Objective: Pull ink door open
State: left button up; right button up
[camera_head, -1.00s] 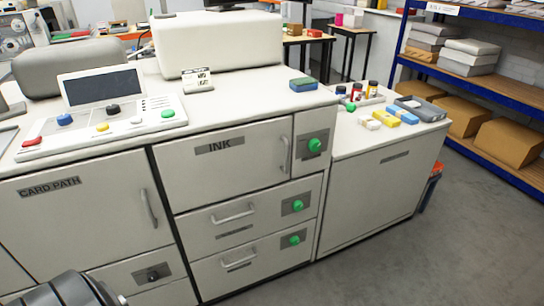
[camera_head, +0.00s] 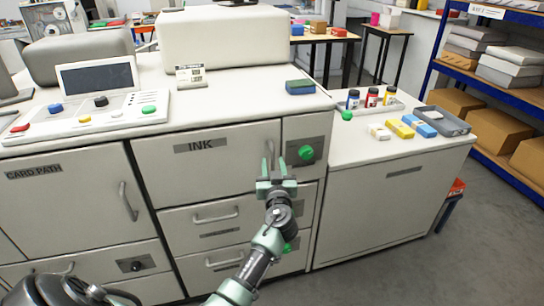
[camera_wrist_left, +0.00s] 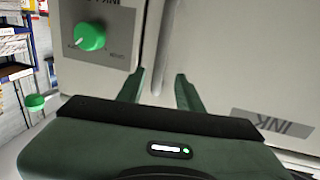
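The ink door (camera_head: 215,165) is the wide pale panel labelled INK, and it looks closed. Its vertical handle (camera_head: 269,152) is near its right edge. My left gripper (camera_head: 275,164) is in front of the handle, with its fingers apart. In the left wrist view, the two dark green fingers (camera_wrist_left: 158,88) point at the cabinet, one on each side of a pale vertical bar that looks like the handle. I cannot tell whether they touch it. The INK label (camera_wrist_left: 272,124) shows upside down there. My right gripper is not in view.
A green knob (camera_head: 306,152) sits on a small panel right of the door; it also shows in the wrist view (camera_wrist_left: 90,36). Drawers (camera_head: 205,217) with handles are below. A side cabinet (camera_head: 375,205) carries bottles, blocks and a grey tray (camera_head: 440,120). Open floor lies in front right.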

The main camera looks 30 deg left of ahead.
aim_at(273, 159)
pick_arm(q)
jog(key=shift+x, duration=2.15)
jog(key=shift+d+f, duration=0.1)
grip_shut()
